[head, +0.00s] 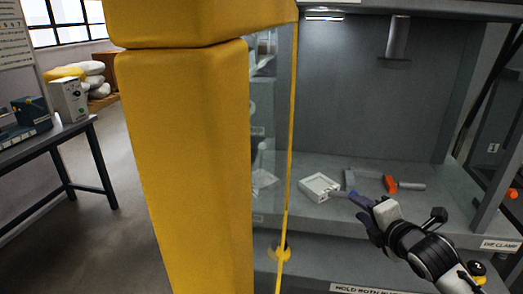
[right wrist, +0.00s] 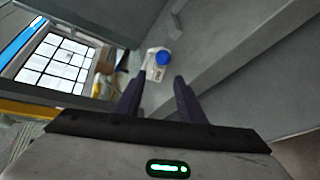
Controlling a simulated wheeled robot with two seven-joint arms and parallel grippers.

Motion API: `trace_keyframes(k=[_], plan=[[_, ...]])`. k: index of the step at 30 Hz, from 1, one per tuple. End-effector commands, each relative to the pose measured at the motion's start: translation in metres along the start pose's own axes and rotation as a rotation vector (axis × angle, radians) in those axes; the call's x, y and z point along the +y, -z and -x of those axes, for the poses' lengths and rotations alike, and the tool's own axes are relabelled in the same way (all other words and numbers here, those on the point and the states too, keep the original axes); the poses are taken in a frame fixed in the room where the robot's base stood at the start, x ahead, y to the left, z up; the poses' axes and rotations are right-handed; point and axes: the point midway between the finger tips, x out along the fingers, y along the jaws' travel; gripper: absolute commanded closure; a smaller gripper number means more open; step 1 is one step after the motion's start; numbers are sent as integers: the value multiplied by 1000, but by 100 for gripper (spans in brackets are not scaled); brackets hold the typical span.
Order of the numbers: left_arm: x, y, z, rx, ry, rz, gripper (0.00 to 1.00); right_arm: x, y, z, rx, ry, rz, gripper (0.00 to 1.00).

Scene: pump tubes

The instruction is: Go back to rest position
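My right gripper (head: 367,213) reaches in from the lower right of the head view, at the front of the grey cabinet bay. Its two dark fingers also show in the right wrist view (right wrist: 157,95), standing apart with nothing between them. Beyond the fingertips in that view is a small white piece (right wrist: 153,72) with a round blue part (right wrist: 163,57). My left gripper is in neither view.
A white square fixture (head: 319,187) sits on the bay floor. Nearby are a grey upright piece (head: 349,179) and an orange-ended tube (head: 391,184). A yellow post (head: 190,150) blocks the middle-left. A bench (head: 45,140) stands far left, with open floor between.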

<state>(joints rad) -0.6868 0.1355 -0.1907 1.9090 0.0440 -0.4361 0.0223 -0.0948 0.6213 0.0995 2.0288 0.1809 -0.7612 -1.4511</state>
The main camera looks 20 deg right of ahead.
Motion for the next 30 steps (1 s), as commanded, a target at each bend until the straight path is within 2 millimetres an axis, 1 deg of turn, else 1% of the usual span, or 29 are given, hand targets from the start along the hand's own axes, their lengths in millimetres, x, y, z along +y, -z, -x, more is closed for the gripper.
trace_keyframes(k=[2,5,8,9,11,12,15,18,21,27,29,30], plan=[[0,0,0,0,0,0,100,-3,3,1,4,7,-12,64],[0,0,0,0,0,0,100,-20,21,7,23,55,-92,64],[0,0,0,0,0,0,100,-55,58,24,52,165,-275,64],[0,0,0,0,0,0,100,-72,77,36,58,226,-375,64],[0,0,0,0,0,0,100,-98,106,58,54,330,-537,64],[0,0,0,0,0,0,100,-114,123,74,43,398,-645,64],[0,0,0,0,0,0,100,-143,157,111,-7,543,-873,64],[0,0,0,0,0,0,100,-162,180,143,-72,658,-1051,64],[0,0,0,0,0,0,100,-176,199,173,-144,753,-1202,64],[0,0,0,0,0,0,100,-193,226,227,-309,912,-1450,64],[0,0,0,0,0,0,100,-196,232,243,-364,952,-1517,64],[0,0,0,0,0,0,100,-200,236,246,-383,963,-1544,64]])
